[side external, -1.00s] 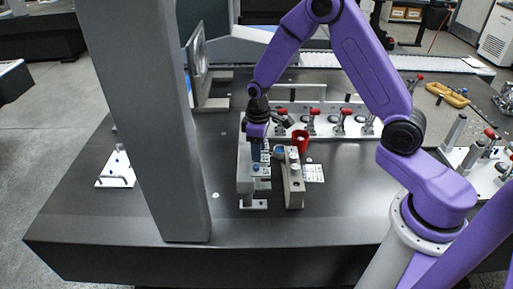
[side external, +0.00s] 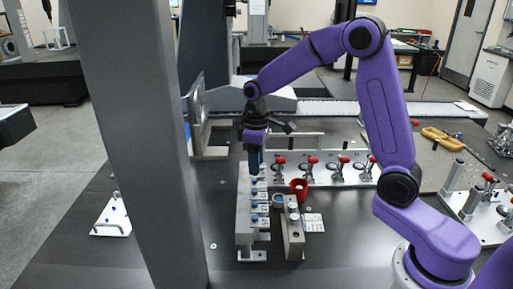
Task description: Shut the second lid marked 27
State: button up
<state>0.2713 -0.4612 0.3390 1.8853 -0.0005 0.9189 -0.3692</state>
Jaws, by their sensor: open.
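A narrow grey unit (side external: 243,222) stands on the dark table. Along its right side is a row of small lids with blue knobs (side external: 254,206) and white marked tags (side external: 263,222). The marks are too small to read, so I cannot tell which lids carry 27, nor which lids are open or shut. My gripper (side external: 254,172) points down at the far end of the row, open, with nothing visible in it. It hides the far end of the row, and I cannot tell whether it touches a lid.
A grey block (side external: 292,235), a blue ring (side external: 278,200) and a red cup (side external: 298,187) stand close right of the unit. Behind is a plate with red-handled clamps (side external: 312,172). A grey column (side external: 140,150) rises at left. Bare table lies in front.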

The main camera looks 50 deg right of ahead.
jog(key=shift+r, duration=2.05)
jog(key=shift+s, duration=0.1)
jog(key=s+a+n, duration=0.3)
jog(key=s+a, duration=0.2)
jog(key=s, duration=0.9)
jog(key=s+d+f+n, duration=0.1)
jog(key=s+d+n, duration=0.1)
jog(key=s, duration=1.4)
jog(key=shift+s+d+f+n, duration=0.2)
jog(key=shift+s+d+n, duration=0.2)
jog(key=shift+n, duration=0.2)
